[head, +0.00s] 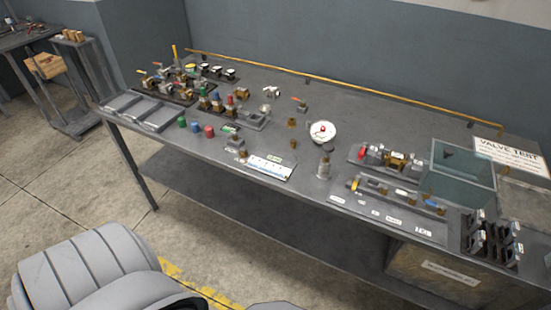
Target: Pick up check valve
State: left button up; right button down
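Several small valves and fittings stand on a long dark grey workbench (350,110). They are too small for me to tell which one is the check valve. A cluster of valves with coloured handles (190,85) stands at the left. A brass-bodied valve (393,161) sits in a fixture at the right. Neither of my grippers is in view.
A round white gauge (322,131) stands mid-bench. A clear box (462,171) and a "VALVE TEST" sign (511,156) are at the right. Grey trays (150,112) lie at the left end. A yellow pipe (350,85) runs along the back. The floor in front is open.

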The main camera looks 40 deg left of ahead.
aim_at(398, 160)
jog(key=u, duration=2.15)
jog(key=i, duration=1.65)
jog(key=z, duration=2)
